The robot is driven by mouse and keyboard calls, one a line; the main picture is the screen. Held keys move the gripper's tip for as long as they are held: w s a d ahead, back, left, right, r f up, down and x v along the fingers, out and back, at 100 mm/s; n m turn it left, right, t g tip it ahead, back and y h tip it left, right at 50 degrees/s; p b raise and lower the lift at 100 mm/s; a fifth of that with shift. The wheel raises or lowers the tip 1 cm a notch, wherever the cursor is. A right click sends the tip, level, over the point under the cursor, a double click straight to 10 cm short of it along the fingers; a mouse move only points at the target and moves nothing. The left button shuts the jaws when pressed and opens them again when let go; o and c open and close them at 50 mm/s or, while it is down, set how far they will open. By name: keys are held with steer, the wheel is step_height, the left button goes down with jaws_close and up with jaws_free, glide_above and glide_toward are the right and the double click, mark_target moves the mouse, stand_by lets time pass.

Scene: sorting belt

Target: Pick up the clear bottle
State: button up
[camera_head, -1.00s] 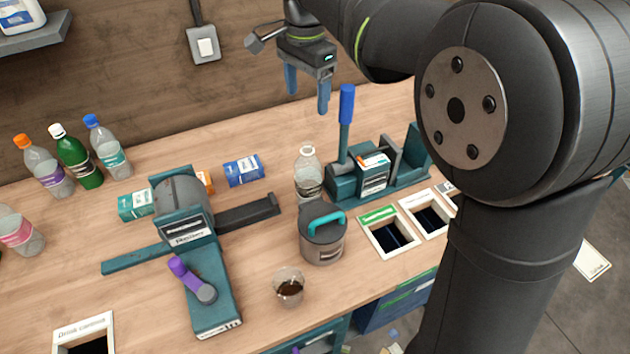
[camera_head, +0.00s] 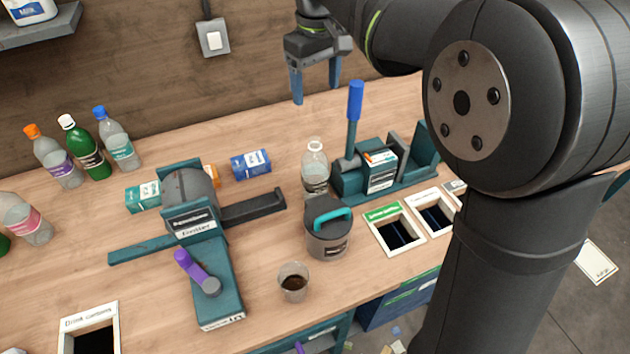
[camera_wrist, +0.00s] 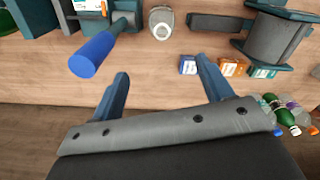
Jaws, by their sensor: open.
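The clear bottle (camera_head: 315,168) stands upright on the wooden bench, without a cap, between the blue-handled press and the blue carton. Its lower part is partly behind a grey lidded pot. It also shows from above in the wrist view (camera_wrist: 161,22), at the top middle, beyond my fingertips. My gripper (camera_head: 317,92) is open and empty, held above the bench near the back wall, above the clear bottle in the picture. In the wrist view its two blue fingers (camera_wrist: 163,82) are spread apart with nothing between them.
The press's upright blue handle (camera_head: 355,101) stands close right of the bottle. The grey pot (camera_head: 328,242) with a teal handle is in front, beside a cup (camera_head: 293,283). A blue carton (camera_head: 250,163) lies left. Several capped bottles (camera_head: 84,148) stand at the far left.

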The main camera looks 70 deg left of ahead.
mark_target(316, 140)
step_height(316, 140, down, 11)
steer(key=shift+f, duration=0.1)
steer(key=shift+s+d+f, duration=0.1)
steer(key=shift+d+f, duration=0.05)
steer(key=shift+f, duration=1.3)
steer(key=shift+s+d+f, duration=0.1)
steer(key=shift+f, duration=1.35)
steer(key=shift+c, duration=0.4)
steer(key=c, duration=1.2)
